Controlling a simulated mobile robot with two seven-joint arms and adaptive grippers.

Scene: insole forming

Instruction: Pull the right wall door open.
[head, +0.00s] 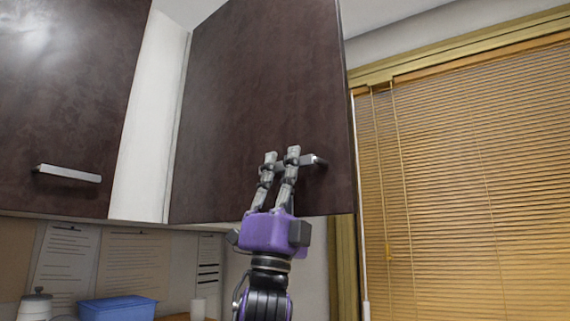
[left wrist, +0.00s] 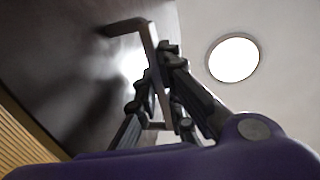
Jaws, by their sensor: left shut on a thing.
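The right wall door (head: 250,90) is a dark brown panel on the upper cabinet, with its bar handle (head: 315,161) near the lower right corner. My left gripper (head: 281,156) reaches up from below and is shut on this handle, its fingers on either side of the bar. In the left wrist view the handle (left wrist: 153,50) runs between the fingers, and the dark door face (left wrist: 70,60) fills the left. The door stands at an angle to the left door; I cannot tell how far it is open. My right gripper is not in view.
The left wall door (head: 65,80) has its own handle (head: 67,173). A white panel (head: 150,120) shows between the doors. A window blind (head: 460,170) is at the right. Below are a blue box (head: 117,308), a pale canister (head: 36,305) and pinned papers (head: 65,262).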

